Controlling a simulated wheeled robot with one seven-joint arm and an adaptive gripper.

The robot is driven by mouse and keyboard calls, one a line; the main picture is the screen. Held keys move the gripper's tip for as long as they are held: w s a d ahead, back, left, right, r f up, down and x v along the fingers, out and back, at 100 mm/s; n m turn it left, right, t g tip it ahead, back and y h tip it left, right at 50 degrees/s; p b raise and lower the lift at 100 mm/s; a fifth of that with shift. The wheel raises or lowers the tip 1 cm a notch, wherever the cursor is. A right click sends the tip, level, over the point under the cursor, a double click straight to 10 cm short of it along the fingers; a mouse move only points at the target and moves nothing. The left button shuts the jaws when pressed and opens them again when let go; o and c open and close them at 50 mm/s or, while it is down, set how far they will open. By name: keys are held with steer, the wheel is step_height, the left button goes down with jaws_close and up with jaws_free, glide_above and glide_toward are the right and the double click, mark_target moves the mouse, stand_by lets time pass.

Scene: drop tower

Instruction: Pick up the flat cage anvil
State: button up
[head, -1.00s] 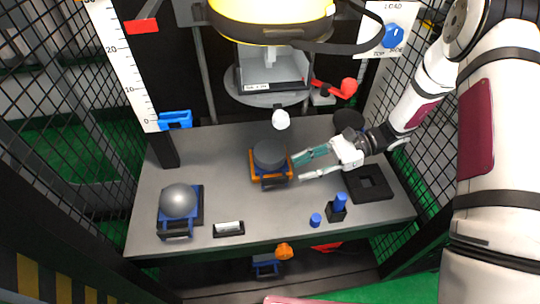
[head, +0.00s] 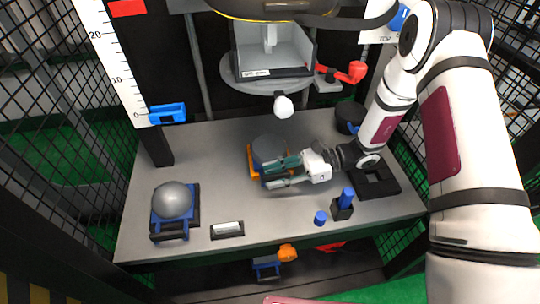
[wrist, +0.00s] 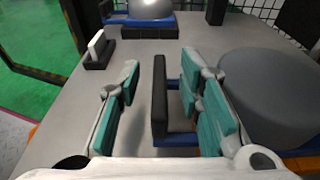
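The flat cage anvil is a dark grey cylinder (head: 268,147) on an orange and blue base, standing on the grey table. It fills the right side of the wrist view (wrist: 275,95). Its black upright handle (wrist: 160,100) shows in the wrist view, on a blue bracket. My gripper (head: 268,174) is at the anvil's front right side, fingers pointing left. In the wrist view its teal-padded fingers are apart (wrist: 160,75), one on each side of the handle. The right finger is close to it; a gap shows on the left. In the head view the fingers hide the handle.
A domed anvil (head: 173,200) on a blue base stands at the table's left. A small black holder (head: 227,230) lies near the front edge. Blue pieces (head: 343,205) and a black square block (head: 375,181) are at the right. The drop tower platform (head: 268,84) hangs behind.

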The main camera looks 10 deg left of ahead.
jaws_close()
steer(key=shift+r, duration=0.15)
